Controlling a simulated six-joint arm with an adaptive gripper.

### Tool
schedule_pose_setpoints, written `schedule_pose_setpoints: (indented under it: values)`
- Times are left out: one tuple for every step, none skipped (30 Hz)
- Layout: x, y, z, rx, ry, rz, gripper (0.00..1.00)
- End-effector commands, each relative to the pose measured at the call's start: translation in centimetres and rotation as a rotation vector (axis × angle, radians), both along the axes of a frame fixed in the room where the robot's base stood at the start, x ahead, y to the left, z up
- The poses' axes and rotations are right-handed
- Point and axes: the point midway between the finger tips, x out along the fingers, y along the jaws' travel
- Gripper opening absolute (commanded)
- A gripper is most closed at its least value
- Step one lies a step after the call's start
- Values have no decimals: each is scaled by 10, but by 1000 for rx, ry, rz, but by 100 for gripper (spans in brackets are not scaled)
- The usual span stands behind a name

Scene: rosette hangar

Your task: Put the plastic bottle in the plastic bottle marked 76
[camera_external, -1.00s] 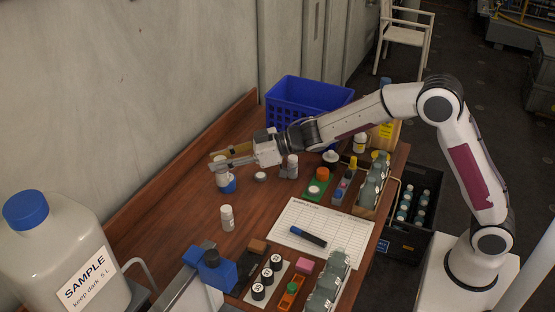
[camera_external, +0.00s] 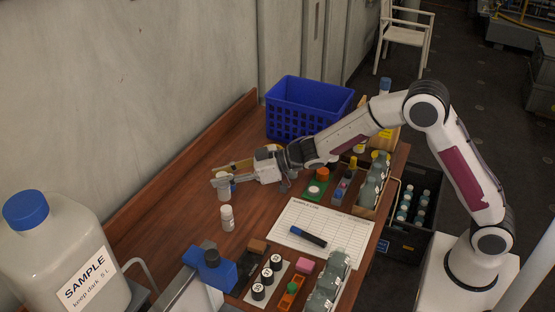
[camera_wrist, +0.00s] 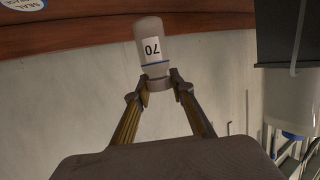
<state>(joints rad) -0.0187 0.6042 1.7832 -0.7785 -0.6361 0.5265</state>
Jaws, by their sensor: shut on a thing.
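My gripper (camera_external: 221,181) is over the left part of the wooden table, near the back. In the wrist view my gripper (camera_wrist: 160,82) is shut on a small pale plastic bottle (camera_wrist: 150,38). One end of it is between the fingertips; its white label seems to read 70, upside down in the picture. The held bottle shows only partly at the fingertips in the external view. Another small white bottle (camera_external: 227,217) stands on the table in front of my gripper. I cannot read a 76 on anything.
A blue basket (camera_external: 308,108) stands at the back. A white sheet with a marker (camera_external: 308,236) lies mid-table. Several dark-capped bottles (camera_external: 268,277), a blue block (camera_external: 214,268) and grey bottles (camera_external: 330,280) crowd the front. A big sample jug (camera_external: 62,250) stands at left.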

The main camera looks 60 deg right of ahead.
Motion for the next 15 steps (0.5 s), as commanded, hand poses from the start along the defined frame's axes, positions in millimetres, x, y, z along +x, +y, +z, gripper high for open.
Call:
schedule_pose_setpoints:
  values:
    - [0, 0, -3, 1, 0, 0, 13]
    - [0, 0, -4, 1, -1, -1, 13]
    - [0, 0, -5, 1, -1, -1, 13]
    - [0, 0, -5, 1, -1, -1, 13]
    - [0, 0, -5, 0, -1, -1, 13]
    - [0, 0, -5, 0, -1, -1, 13]
    - [0, 0, -5, 0, -1, -1, 13]
    - [0, 0, -5, 0, -1, -1, 13]
    - [0, 0, -5, 0, -1, -1, 13]
    - [0, 0, -5, 0, -1, -1, 13]
    - [0, 0, -5, 0, -1, 0, 13]
    - [0, 0, -5, 0, -1, 0, 13]
    - [0, 0, -6, 0, -1, 0, 13]
    - [0, 0, -7, 1, 0, 0, 13]
    - [0, 0, -10, 0, 1, 0, 13]
